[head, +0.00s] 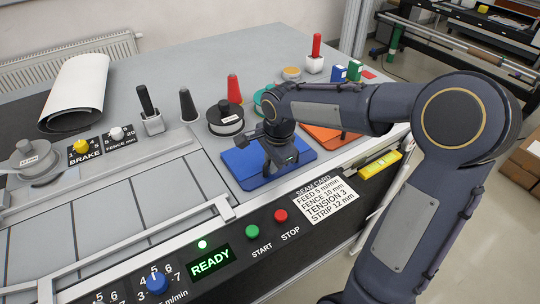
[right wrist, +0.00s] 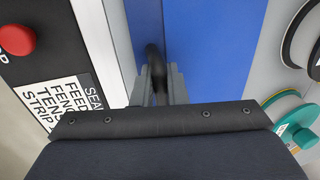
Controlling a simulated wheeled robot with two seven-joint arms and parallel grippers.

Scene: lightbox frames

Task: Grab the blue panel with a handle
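The blue panel (head: 240,163) lies flat on the grey worktop behind the START and STOP buttons. It also fills the top middle of the right wrist view (right wrist: 215,50). Its dark handle (right wrist: 153,55) stands up from the panel, partly hidden by the gripper. My right gripper (head: 279,163) is low over the panel, pointing down. In the right wrist view its grey fingers (right wrist: 161,85) are at the handle, one on each side. Whether they press on it is not clear. The panel rests on the worktop. My left gripper is not in view.
An orange panel (head: 325,136) lies to the right, partly behind my right arm. A black spool (head: 225,118) and a teal spool (right wrist: 296,122) stand close behind the blue panel. The START (head: 252,231) and STOP (head: 281,215) buttons and a seam card (head: 328,201) are in front.

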